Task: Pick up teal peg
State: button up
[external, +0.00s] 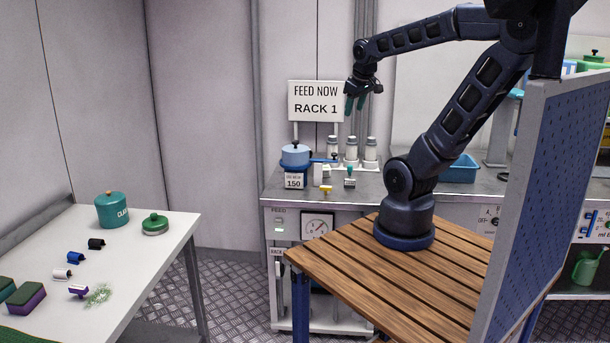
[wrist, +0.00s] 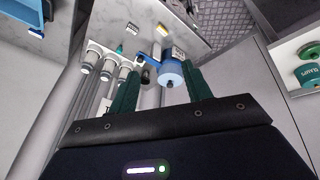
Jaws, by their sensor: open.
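A small teal piece that looks like the teal peg (external: 350,170) is on the metal bench, at a small grey block. It also shows in the wrist view (wrist: 119,49), in front of the white-capped jars. Its exact shape is too small to tell. My gripper (external: 355,104) is in the air above the bench, beside the rack sign, well above the teal piece and apart from it. In the wrist view my gripper (wrist: 160,85) has its two green fingers spread, with nothing held between them.
Several white-capped jars (external: 351,149) stand behind the teal piece. A blue pot (external: 295,156) on a stand marked 150 is to the left. A yellow-topped piece (external: 326,189) lies near the bench's front edge. The sign (external: 316,101) stands close to my gripper.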

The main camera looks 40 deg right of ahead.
jog(key=w+d+f+n+g+h, duration=0.1)
jog(key=w+d+f+n+h, duration=0.3)
jog(key=w+d, duration=0.35)
jog(key=n+y, duration=0.2)
jog(key=n, duration=1.7)
send_over(350, 169)
jog(key=s+a, duration=0.1)
jog(key=a, duration=0.1)
notch_tip(350, 169, down, 25)
jog(key=shift+g+h, duration=0.3)
jog(key=shift+g, duration=0.1)
jog(key=shift+x, duration=5.05)
jog(key=shift+w, duration=0.1)
jog(key=shift+c, duration=0.2)
jog(key=c, duration=1)
